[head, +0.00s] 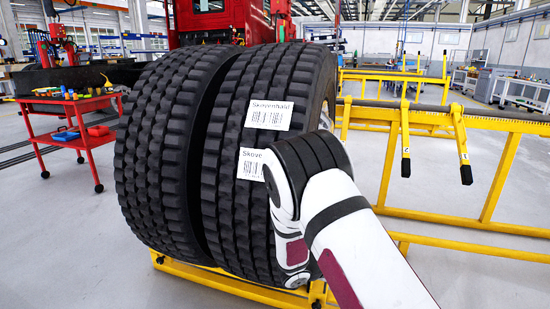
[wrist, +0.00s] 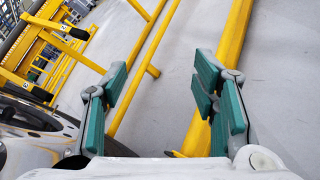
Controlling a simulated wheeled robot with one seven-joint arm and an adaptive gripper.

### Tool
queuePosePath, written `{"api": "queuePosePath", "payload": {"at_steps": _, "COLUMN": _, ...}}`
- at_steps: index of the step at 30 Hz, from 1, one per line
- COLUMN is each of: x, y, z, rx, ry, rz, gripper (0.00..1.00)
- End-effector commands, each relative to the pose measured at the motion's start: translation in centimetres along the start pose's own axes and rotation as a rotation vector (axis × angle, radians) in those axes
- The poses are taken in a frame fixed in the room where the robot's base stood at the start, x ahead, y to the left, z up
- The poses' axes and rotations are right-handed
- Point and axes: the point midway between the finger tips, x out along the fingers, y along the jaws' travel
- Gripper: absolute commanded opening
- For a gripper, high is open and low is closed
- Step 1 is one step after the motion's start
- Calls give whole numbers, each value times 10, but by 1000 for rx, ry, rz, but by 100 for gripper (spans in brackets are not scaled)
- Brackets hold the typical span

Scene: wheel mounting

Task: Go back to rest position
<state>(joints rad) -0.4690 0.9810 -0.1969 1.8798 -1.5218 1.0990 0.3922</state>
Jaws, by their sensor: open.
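My gripper (wrist: 158,100) is open and empty in the wrist view, with its teal-padded fingers wide apart. Yellow frame bars and grey floor show between and beyond the fingers. In the head view my white arm reaches in from the lower right, in front of the right tyre (head: 262,190). My gripper is hidden there behind the arm. The left tyre (head: 160,150) stands upright beside the right one. Both tyres are on a yellow stand (head: 215,283). A white label (head: 269,113) on the right tyre is clear, and a second label (head: 250,164) is partly covered by my arm.
A yellow rail frame (head: 495,200) with black-tipped handles (head: 405,165) stands to the right. A red tool cart (head: 75,140) stands on the left, and a red vehicle (head: 215,22) is behind the tyres. Grey floor at the left front is clear.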

Motion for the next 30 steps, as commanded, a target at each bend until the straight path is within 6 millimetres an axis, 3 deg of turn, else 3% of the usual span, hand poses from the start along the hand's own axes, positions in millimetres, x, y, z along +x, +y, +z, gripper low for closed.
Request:
{"api": "queuePosePath", "payload": {"at_steps": 1, "x": -4, "y": 7, "z": 27, "rx": 60, "ry": -20, "rz": -47, "gripper": 54}}
{"api": "queuePosePath", "payload": {"at_steps": 7, "x": -22, "y": 8, "z": 119, "rx": 251, "ry": -83, "rz": -239, "gripper": 54}}
{"api": "queuePosePath", "payload": {"at_steps": 15, "x": -63, "y": -19, "z": 225, "rx": 491, "ry": -119, "rz": -505, "gripper": 54}}
{"api": "queuePosePath", "payload": {"at_steps": 24, "x": -126, "y": -70, "z": 310, "rx": 732, "ry": -92, "rz": -791, "gripper": 54}}
{"api": "queuePosePath", "payload": {"at_steps": 30, "x": -176, "y": -110, "z": 346, "rx": 877, "ry": -31, "rz": -970, "gripper": 54}}
